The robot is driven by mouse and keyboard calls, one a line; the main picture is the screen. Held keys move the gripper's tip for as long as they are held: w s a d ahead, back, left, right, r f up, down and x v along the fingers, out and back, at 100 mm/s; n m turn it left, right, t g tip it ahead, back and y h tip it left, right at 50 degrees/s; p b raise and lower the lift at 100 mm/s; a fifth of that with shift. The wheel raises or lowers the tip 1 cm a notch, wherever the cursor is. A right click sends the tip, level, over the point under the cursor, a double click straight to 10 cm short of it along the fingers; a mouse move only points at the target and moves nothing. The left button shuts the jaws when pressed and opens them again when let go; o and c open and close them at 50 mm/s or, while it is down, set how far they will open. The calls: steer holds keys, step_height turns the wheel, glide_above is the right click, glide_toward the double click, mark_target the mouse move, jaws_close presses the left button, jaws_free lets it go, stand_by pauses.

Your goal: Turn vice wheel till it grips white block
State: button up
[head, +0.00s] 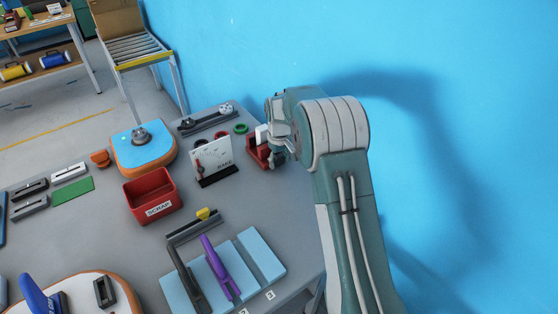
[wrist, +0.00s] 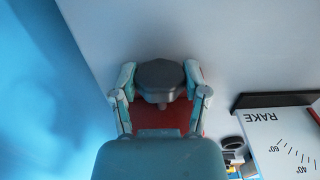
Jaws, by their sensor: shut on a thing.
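The red vice (head: 257,155) stands near the far right edge of the bench. The white block (head: 262,134) shows upright at the vice, partly hidden by my gripper (head: 278,148). In the wrist view the vice wheel is a dark grey lobed knob (wrist: 160,78), with part of the red vice body (wrist: 185,116) behind it. My gripper (wrist: 159,84) is shut on the wheel, one finger at each side. Whether the vice jaws touch the block is hidden in both views.
A white RAKE gauge board (head: 212,157) stands just left of the vice and shows in the wrist view (wrist: 283,135). A red SCRAP bin (head: 154,195) sits further left. A blue wall (head: 440,90) rises close on the right.

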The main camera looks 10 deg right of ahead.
mark_target(279, 156)
steer(key=shift+f, duration=0.15)
steer(key=shift+d+g+y, duration=0.15)
steer(key=shift+g+y, duration=0.15)
steer(key=shift+y, duration=0.4)
steer(key=shift+g+y, duration=0.6)
steer(key=shift+y, duration=0.9)
steer(key=o, duration=1.1)
steer(key=shift+o, duration=0.2)
step_height(279, 156, up, 10)
steer(key=shift+w+f, duration=0.1)
